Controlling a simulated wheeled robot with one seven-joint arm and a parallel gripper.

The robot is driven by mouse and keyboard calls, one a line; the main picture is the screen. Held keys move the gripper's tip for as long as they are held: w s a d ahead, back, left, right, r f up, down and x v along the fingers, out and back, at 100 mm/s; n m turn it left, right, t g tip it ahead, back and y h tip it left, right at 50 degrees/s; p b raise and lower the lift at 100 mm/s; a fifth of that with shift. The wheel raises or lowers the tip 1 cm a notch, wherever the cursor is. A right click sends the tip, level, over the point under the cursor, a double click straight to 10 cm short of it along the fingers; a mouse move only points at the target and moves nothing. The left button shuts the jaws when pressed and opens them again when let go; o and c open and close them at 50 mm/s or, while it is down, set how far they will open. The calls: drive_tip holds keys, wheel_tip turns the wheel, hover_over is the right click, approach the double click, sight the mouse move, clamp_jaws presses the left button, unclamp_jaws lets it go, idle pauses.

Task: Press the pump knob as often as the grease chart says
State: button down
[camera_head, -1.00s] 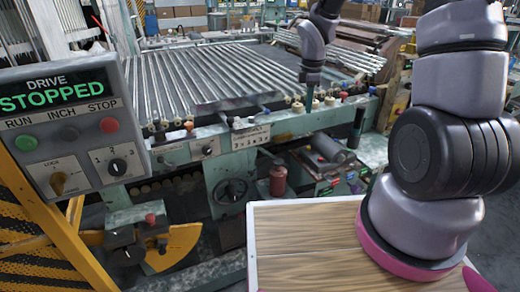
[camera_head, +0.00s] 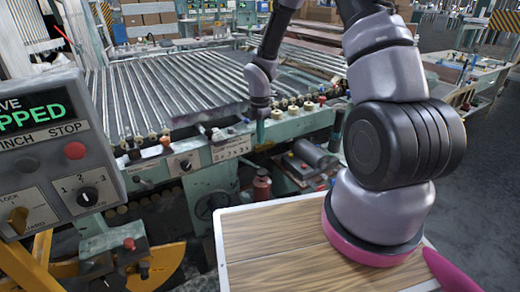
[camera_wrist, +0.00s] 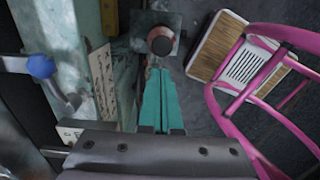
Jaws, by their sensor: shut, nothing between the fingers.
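A red can-like pump (camera_head: 262,187) stands low beside the green machine. From above in the wrist view, a round dark red knob-like part (camera_wrist: 160,41) with a paler top sits on a grey square plate. My gripper (camera_head: 260,138) points down above the red can. Its teal fingers (camera_wrist: 161,110) are shut and empty, apart from the red part, which lies ahead of the tips. A pale chart plate (camera_head: 231,147) is on the machine's front, left of my gripper. It also shows in the wrist view (camera_wrist: 103,82); its marks are too small to read surely.
A control panel (camera_head: 48,165) at left shows part of a green "STOPPED" display. The roller bed (camera_head: 170,88) lies behind. A blue-balled lever (camera_wrist: 41,66) is left of my fingers. A wood-topped tray (camera_head: 275,245) is in front; open floor is at right.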

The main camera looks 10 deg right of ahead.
sight(261, 171)
wheel_tip(261, 171, down, 13)
drive_tip(key=shift+d+r, duration=0.1)
drive_tip(key=shift+s, duration=0.1)
idle(0.4)
